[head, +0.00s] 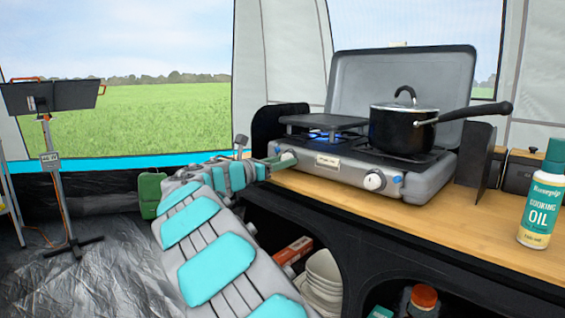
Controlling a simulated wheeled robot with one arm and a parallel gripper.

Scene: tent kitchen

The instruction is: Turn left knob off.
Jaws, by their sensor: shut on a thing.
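The grey camping stove (338,178) stands on the wooden counter with its lid up. My gripper (284,160) is at the left end of the stove's front, shut on the left knob (289,158), which is partly hidden by the fingers. A blue flame (318,135) shows under the dark plate (325,122) over the left burner. The white right knob (374,180) is in plain view on the front panel, apart from my gripper. How far the left knob is turned cannot be told.
A black pot (402,130) with a lid sits on the right burner, its handle reaching right. A cooking oil bottle (541,200) stands at the counter's right. White bowls (323,280) are on the shelf below.

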